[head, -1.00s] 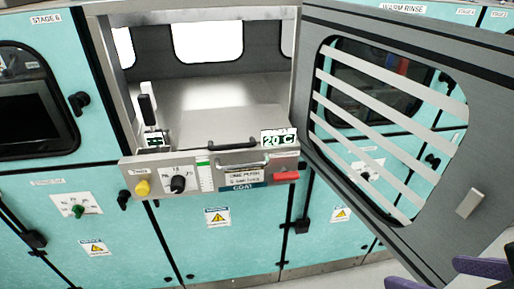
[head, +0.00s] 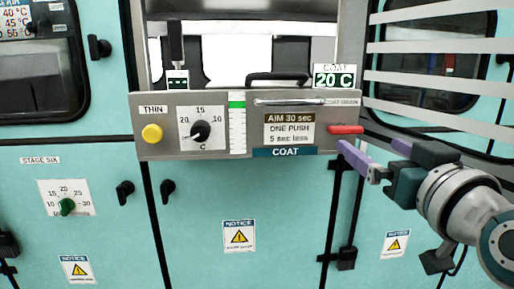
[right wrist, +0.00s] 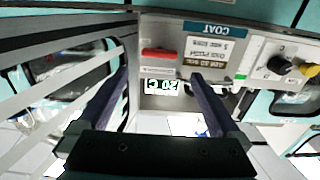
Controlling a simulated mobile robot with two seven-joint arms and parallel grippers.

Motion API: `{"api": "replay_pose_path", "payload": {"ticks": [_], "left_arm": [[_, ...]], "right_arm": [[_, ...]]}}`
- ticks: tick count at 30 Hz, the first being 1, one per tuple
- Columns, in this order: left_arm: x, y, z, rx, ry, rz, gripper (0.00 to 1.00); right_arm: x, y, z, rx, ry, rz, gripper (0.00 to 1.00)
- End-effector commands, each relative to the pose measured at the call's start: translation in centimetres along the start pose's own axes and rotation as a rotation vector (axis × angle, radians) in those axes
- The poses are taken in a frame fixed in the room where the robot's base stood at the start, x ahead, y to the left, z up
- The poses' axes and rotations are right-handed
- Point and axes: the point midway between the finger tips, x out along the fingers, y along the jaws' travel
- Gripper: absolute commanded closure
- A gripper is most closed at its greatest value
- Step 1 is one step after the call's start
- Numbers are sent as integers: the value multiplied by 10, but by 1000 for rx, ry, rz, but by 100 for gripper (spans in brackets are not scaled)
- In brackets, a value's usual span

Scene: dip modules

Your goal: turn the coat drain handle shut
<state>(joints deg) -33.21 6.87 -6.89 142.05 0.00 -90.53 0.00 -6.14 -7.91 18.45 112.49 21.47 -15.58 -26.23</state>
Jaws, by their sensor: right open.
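The coat drain handle (head: 346,130) is a red bar lying level at the right end of the grey COAT panel (head: 215,146). A small label above it is partly legible. My right gripper (head: 372,149) has purple fingers, open and empty, just below and right of the handle in the head view. In the right wrist view, the red handle (right wrist: 160,54) shows beyond the open fingers of the gripper (right wrist: 158,78), roughly between them. Contact is not visible. My left gripper is not in view.
The panel also has a yellow knob (head: 152,133), a black dial (head: 200,131) and a metal bar handle (head: 291,101). A 20 C display (head: 334,77) stands above the drain handle. The open slatted door (head: 430,70) is at the right, close to my right arm.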

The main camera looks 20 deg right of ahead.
Motion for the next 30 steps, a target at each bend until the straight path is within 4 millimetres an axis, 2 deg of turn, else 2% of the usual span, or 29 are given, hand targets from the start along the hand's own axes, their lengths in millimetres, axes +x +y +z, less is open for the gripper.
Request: {"api": "replay_pose_path", "payload": {"ticks": [15, 21, 30], "left_arm": [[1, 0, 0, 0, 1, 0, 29], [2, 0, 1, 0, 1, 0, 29], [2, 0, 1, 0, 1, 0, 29]], "right_arm": [[82, 0, -1, -1, -1, -2, 0], [94, 0, -1, 0, -2, -2, 0], [95, 0, -1, -1, -3, -2, 2]]}}
